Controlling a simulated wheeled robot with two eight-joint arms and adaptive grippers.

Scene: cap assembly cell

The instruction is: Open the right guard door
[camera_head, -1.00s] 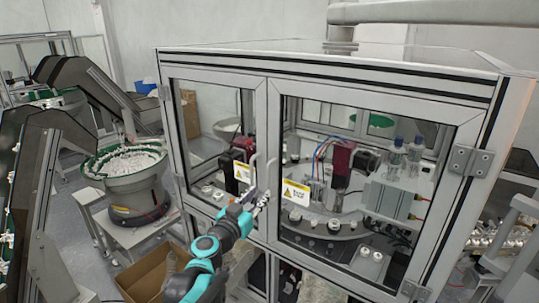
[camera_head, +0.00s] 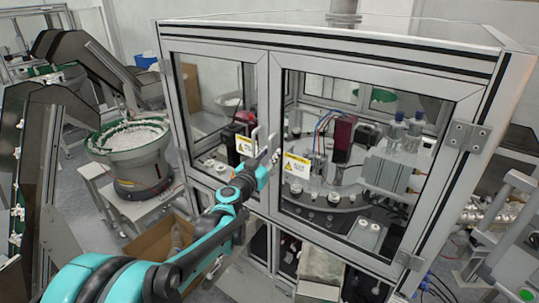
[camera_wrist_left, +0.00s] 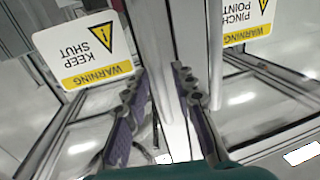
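The right guard door (camera_head: 360,88) is a framed clear panel on the front of the cabinet and looks shut. It carries a yellow-and-white warning label (camera_head: 297,165). My left gripper (camera_head: 268,160) is at the pale door handles (camera_head: 272,143) in the middle of the cabinet front. In the left wrist view, the two purple-padded fingers (camera_wrist_left: 158,108) are apart, with a pale upright bar (camera_wrist_left: 160,55) running between them. I cannot tell whether either finger touches it. Two warning labels show upside down there, one reading KEEP SHUT (camera_wrist_left: 84,50). My right gripper is not in view.
The left guard door (camera_head: 208,62) looks shut. Hinges (camera_head: 468,136) sit on the right door's right edge. A feeder bowl (camera_head: 130,145) stands left of the cabinet, and a cardboard box (camera_head: 160,245) lies below. Machinery and bottles (camera_head: 395,130) are behind the glass.

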